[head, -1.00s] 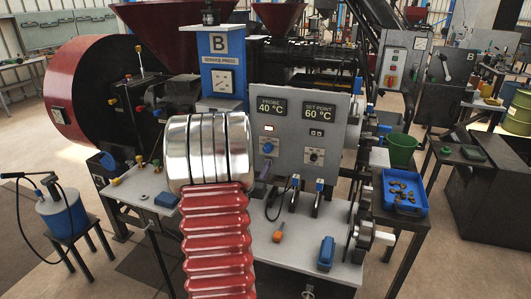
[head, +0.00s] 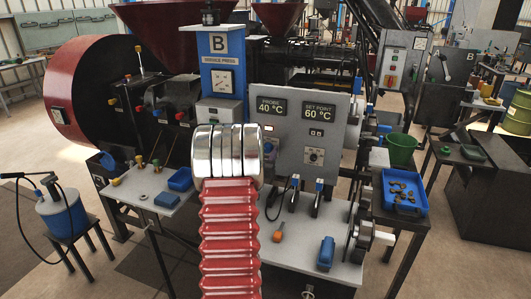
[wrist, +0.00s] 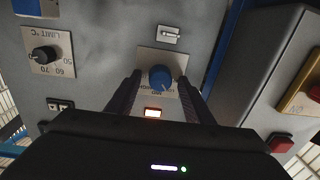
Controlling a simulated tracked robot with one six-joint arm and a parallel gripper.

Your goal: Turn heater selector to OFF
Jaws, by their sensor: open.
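The heater selector seems to be the blue round knob (wrist: 161,77) on a pale plate of the grey control panel (head: 300,125). In the wrist view my gripper (wrist: 160,80) is open, with one dark finger on each side of the knob. I cannot tell whether either finger touches it. The plate's lettering is partly covered by the fingers and too small to read, so the setting is unclear.
A black limit dial (wrist: 44,55) is on the same panel, left of the knob in the wrist view. A small toggle (wrist: 170,34) and a red button (wrist: 281,143) are also near. The press shelf below holds an orange-handled tool (head: 278,233) and a blue box (head: 326,253).

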